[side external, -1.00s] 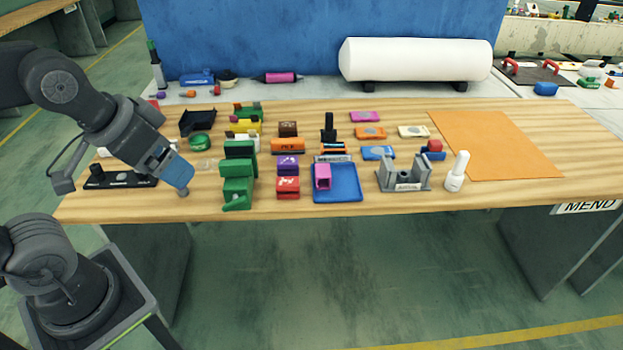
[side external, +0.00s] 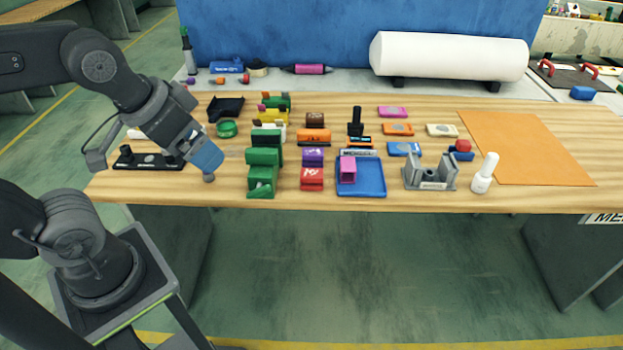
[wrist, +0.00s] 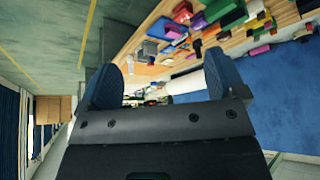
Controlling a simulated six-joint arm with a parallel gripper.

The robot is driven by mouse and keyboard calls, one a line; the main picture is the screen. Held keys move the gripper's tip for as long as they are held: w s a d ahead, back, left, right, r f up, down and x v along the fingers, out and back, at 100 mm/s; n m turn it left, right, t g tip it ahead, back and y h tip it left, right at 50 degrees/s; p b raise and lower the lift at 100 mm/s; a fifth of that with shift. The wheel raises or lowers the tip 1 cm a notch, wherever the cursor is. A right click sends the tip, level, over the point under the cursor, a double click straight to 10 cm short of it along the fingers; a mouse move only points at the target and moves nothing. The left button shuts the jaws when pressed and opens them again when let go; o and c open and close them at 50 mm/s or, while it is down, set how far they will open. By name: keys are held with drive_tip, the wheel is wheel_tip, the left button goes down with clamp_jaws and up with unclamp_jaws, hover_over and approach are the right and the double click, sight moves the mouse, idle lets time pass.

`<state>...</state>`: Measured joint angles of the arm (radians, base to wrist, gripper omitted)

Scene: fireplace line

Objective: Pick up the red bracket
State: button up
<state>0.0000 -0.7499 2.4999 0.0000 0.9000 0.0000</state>
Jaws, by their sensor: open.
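A small red block-like part (side external: 312,180), which I take as the red bracket, sits near the table's front edge, in front of a purple part. It also shows near the top of the wrist view (wrist: 183,12). My gripper (side external: 209,178) hangs over the front left of the table, tilted down, left of the green parts and well apart from the red one. In the wrist view its two blue-padded fingers (wrist: 163,80) stand wide apart with nothing between them.
Green parts (side external: 264,158) stand between my gripper and the red part. Right of the red part are a blue tray (side external: 372,187) holding a pink part, a grey fixture (side external: 430,176) and a white bottle (side external: 484,176). An orange mat (side external: 525,150) lies at right.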

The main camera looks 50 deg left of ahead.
drive_tip(key=shift+o, duration=0.2)
drive_tip(key=n+g, duration=0.5)
drive_tip(key=n, duration=0.4)
hover_over(312, 173)
wheel_tip(312, 173, down, 15)
drive_tip(key=shift+g, duration=0.3)
drive_tip(key=f, duration=0.8)
drive_tip(key=shift+a+f, duration=0.2)
drive_tip(key=shift+f, duration=0.2)
drive_tip(key=shift+d+f, duration=0.15)
drive_tip(key=shift+f, duration=2.75)
drive_tip(key=shift+c, duration=0.2)
